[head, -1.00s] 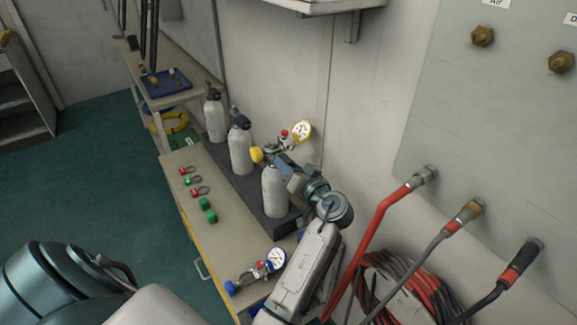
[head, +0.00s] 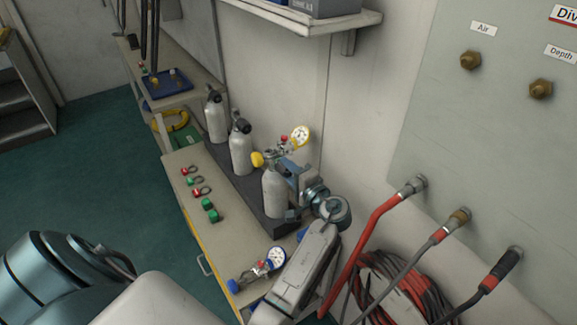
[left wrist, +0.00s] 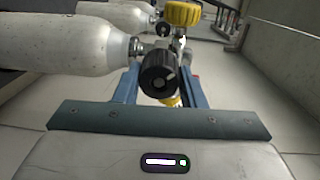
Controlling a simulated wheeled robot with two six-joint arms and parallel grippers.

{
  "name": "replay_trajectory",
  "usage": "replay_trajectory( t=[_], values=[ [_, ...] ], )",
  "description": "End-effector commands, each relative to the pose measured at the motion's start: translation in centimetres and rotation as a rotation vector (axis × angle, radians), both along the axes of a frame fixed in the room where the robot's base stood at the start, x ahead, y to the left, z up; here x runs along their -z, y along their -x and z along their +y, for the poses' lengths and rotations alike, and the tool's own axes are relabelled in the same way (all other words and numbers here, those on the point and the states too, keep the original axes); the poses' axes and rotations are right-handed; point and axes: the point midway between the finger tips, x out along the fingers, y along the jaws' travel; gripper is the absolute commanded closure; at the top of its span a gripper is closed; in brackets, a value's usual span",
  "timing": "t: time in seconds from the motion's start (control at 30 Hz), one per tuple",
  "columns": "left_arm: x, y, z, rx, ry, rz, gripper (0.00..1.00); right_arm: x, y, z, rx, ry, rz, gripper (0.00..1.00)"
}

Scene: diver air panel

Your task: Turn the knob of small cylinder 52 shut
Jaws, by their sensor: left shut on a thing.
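The nearest white cylinder (head: 275,197) stands at the end of a row of three on a dark base; no number is legible on it. In the left wrist view it lies at the left (left wrist: 70,42), with a black knob (left wrist: 158,76) at its neck. My left gripper (head: 288,184) is at the top of this cylinder, its blue fingers on either side of the knob and shut on it. A yellow knob (head: 257,159) and a round gauge (head: 301,136) are fitted at the cylinder's top. My right gripper is not in view.
A second gauge with a blue rim (head: 277,258) lies on the bench near my left arm. Red and green fittings (head: 208,204) sit on the bench front. Red and grey hoses (head: 365,235) hang from the wall at right, and a shelf (head: 310,20) juts above.

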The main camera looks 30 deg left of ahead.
Motion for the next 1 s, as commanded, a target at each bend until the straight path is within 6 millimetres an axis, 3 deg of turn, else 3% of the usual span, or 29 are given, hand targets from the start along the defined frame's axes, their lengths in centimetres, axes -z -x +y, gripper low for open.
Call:
replay_trajectory(
  t=[1.0],
  values=[
    [-0.2, 0.0, 0.0, 0.000, -0.368, 0.892, 0.86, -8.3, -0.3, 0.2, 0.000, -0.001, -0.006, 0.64]
  ],
)
